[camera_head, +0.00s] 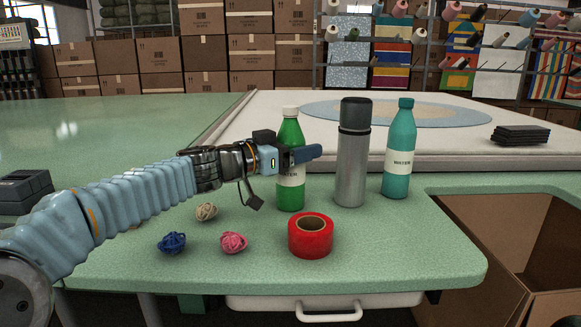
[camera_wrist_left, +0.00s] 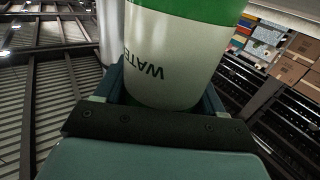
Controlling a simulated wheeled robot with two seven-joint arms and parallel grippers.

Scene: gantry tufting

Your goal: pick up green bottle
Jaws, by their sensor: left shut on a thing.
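The green bottle (camera_head: 291,193) has a white cap and a white label and stands upright on the green table (camera_head: 420,240). My left gripper (camera_head: 306,153) reaches in from the left and is shut on the bottle at about its label. In the left wrist view the bottle (camera_wrist_left: 175,50) fills the space between the fingers, with its white label and green upper part showing. My right gripper is in neither view.
A grey flask (camera_head: 351,165) stands just right of the bottle, and a teal bottle (camera_head: 398,155) beyond it. A red tape roll (camera_head: 310,237) and yarn balls in blue (camera_head: 172,243), pink (camera_head: 233,242) and cream (camera_head: 206,211) lie in front. An open cardboard box (camera_head: 540,250) is at right.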

